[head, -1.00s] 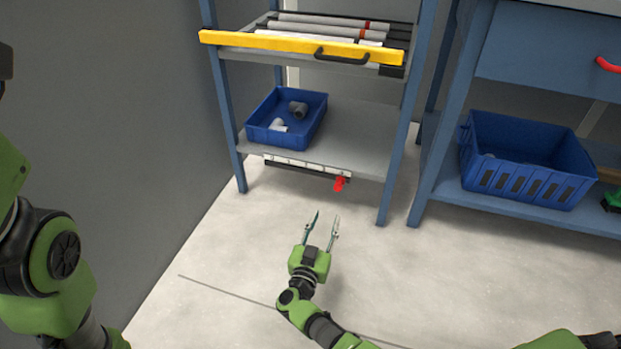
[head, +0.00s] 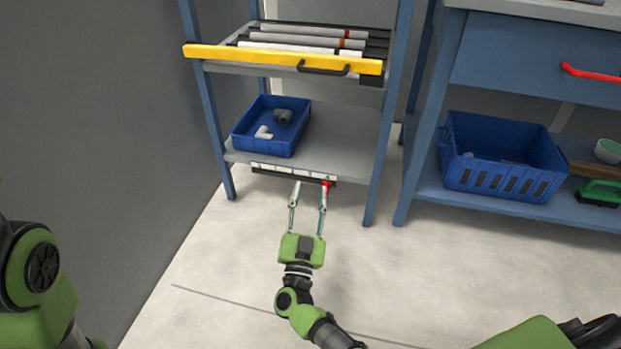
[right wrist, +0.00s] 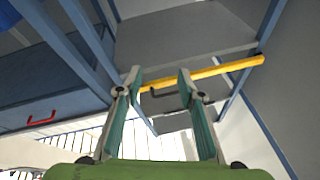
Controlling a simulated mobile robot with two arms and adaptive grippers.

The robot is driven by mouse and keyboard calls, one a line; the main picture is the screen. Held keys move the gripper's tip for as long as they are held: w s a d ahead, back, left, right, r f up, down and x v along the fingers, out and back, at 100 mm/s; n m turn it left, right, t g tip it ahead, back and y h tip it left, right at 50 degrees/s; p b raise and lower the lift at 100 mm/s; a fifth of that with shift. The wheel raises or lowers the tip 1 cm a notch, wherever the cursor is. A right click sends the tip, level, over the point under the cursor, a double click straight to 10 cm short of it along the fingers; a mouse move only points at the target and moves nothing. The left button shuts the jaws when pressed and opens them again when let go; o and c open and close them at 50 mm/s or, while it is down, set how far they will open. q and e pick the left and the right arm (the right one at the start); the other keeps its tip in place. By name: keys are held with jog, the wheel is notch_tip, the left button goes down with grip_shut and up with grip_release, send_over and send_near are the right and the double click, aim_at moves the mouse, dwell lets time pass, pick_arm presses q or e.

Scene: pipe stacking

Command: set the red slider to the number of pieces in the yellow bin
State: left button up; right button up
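The red slider (head: 327,184) sits near the right end of a white marked strip (head: 285,171) on the front edge of the lower shelf. My right gripper (head: 309,192) is open just in front of the strip. Its right fingertip overlaps the slider in the head view; I cannot tell whether they touch. The right wrist view shows both fingers (right wrist: 159,85) apart with nothing between them, and the slider is not discernible there. A yellow-fronted tray (head: 250,56) on the upper shelf holds several grey and white pipes. No wholly yellow bin shows. My left gripper is out of view.
A blue bin (head: 262,148) with a grey and a white fitting stands on the lower shelf. A larger blue crate (head: 515,183) stands under the bench at right, beside a green object (head: 598,194). Shelf posts flank the strip; the floor in front is open.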

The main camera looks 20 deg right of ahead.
notch_tip(320, 180, up, 7)
jog(key=s+t, duration=0.1)
jog(key=s, duration=0.1)
jog(key=shift+a+m+t+p, duration=0.25)
jog(key=shift+m+t+p, duration=0.05)
jog(key=shift+t+p, duration=0.15)
jog(key=shift+f, duration=0.1)
